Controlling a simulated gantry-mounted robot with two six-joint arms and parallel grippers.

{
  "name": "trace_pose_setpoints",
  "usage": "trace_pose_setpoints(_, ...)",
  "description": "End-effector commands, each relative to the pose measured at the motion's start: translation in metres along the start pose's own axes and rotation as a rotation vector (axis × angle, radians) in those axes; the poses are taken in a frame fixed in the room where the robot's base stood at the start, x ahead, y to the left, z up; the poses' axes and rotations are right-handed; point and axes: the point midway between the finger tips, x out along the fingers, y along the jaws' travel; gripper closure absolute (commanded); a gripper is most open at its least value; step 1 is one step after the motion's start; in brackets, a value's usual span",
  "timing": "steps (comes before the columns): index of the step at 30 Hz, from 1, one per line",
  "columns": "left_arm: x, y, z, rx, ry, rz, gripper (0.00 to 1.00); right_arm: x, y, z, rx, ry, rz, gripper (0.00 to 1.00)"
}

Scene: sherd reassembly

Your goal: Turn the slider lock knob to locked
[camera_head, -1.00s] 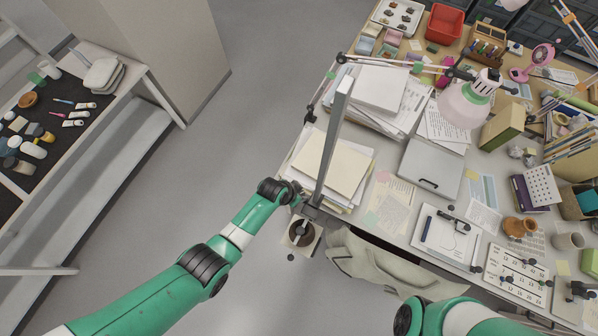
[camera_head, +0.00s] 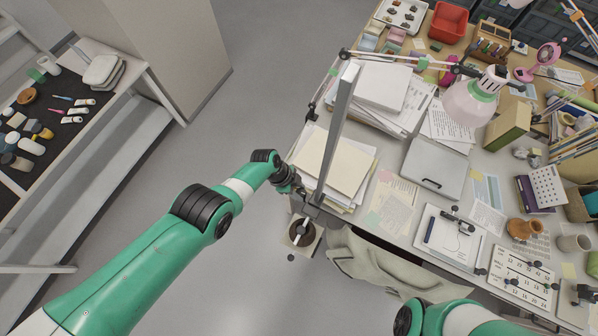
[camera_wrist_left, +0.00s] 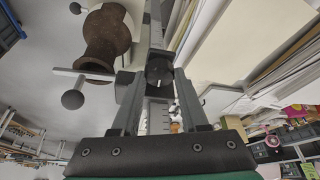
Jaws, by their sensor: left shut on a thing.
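The slider lock knob (camera_wrist_left: 159,70) is a dark round knob with a short pale mark on its face, in the left wrist view. It sits on the tall grey upright post (camera_head: 338,130) at the desk's left edge. My left gripper (camera_wrist_left: 159,82) has one finger on each side of the knob and is shut on it. In the head view my left gripper (camera_head: 299,191) meets the post low down, and the knob is hidden there. Which setting the mark points to cannot be read. My right arm shows at the bottom, but its gripper is out of view.
A brown spool-shaped piece (camera_wrist_left: 107,40) and a bar with a ball end (camera_wrist_left: 72,99) are close to my left fingers. Stacked papers (camera_head: 330,165) lie right beside the post. A grey cloth (camera_head: 375,265) hangs at the desk edge. The floor to the left is clear.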

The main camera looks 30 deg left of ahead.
Motion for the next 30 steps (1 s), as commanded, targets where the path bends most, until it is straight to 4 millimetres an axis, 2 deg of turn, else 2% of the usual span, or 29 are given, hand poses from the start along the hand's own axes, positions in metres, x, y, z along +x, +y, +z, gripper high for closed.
trace_pose_setpoints(6,0.0024,-0.0010,0.0017,0.078,-0.002,0.027,1.00,-0.0109,-0.0001,0.0100,0.000,0.000,0.000,0.50)
trace_pose_setpoints(23,0.0003,0.0001,0.0009,0.108,-0.002,0.040,1.00,-0.0123,0.0000,0.0113,0.000,0.000,0.000,0.50)
trace_pose_setpoints(24,0.0003,0.0001,0.0009,0.108,-0.002,0.040,0.51,-0.0123,0.0000,0.0113,0.000,0.000,0.000,0.50)
trace_pose_setpoints(28,0.0002,0.0001,0.0007,0.107,-0.001,0.040,0.28,-0.0123,0.0000,0.0113,0.000,0.000,0.000,0.50)
trace_pose_setpoints(30,0.0002,0.0000,0.0006,0.107,-0.001,0.040,0.26,-0.0123,0.0000,0.0113,0.000,0.000,0.000,0.50)
